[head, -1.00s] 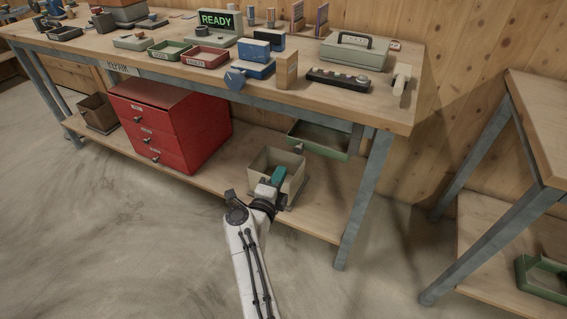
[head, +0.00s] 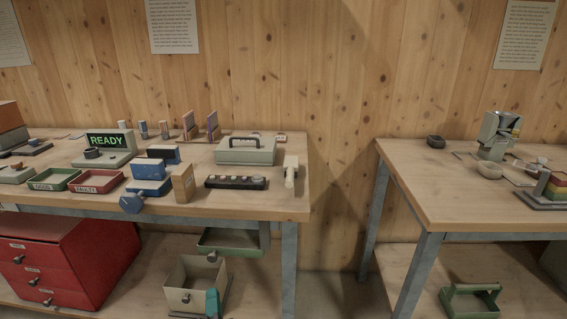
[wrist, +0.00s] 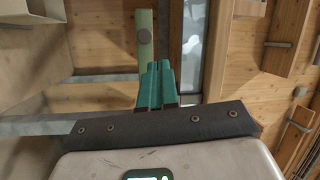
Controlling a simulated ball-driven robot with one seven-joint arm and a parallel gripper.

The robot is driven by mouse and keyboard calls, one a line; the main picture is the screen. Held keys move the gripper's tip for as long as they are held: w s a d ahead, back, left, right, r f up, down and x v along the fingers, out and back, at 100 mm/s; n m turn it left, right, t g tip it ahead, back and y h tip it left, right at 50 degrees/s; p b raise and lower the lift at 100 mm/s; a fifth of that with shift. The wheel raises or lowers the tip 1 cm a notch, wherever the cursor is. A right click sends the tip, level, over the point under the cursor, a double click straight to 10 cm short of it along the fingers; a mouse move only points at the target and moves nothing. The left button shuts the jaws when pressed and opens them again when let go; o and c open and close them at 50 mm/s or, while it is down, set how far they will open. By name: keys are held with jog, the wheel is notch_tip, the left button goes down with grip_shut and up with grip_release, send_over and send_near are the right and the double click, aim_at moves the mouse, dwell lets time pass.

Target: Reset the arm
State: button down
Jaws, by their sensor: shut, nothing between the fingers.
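My gripper (head: 212,303) shows only as a small teal tip at the bottom edge of the head view, by the front right of a beige bin (head: 183,273) on the lower shelf. In the wrist view my gripper (wrist: 156,68) has its two teal fingers close together, shut, with nothing held. A pale green strip (wrist: 145,30) shows beyond the fingertips; I cannot tell whether they touch. The rest of my arm is outside the head view.
A workbench (head: 235,203) stands above the bin, with a red drawer unit (head: 75,262) and a green tray (head: 230,243) beneath its top. A second table (head: 420,185) stands right, with a green crate (head: 470,300) below. A gap separates the tables.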

jog(key=s+d+f+n+g+y, duration=0.2)
jog(key=d+n+g+y, duration=0.25)
jog(key=d+n, duration=0.45)
jog(key=s+d+f+n+g+h, duration=0.25)
jog(key=s+d+f+g, duration=0.2)
jog(key=s+d, duration=0.8)
jog(key=s+d+f+n+g+h, duration=0.2)
jog(key=s+d+f+g+h, duration=0.25)
jog(key=s+d, duration=0.75)
jog(key=s+d+r+m+g+h, duration=0.2)
jog(key=s+d+r+g+h, duration=0.15)
jog(key=s+d, duration=0.85)
notch_tip(320, 180, up, 11)
jog(key=p, duration=1.2)
jog(key=shift+w+a+r+y, duration=0.15)
jog(key=shift+a+y, duration=0.1)
jog(key=shift+y, duration=0.05)
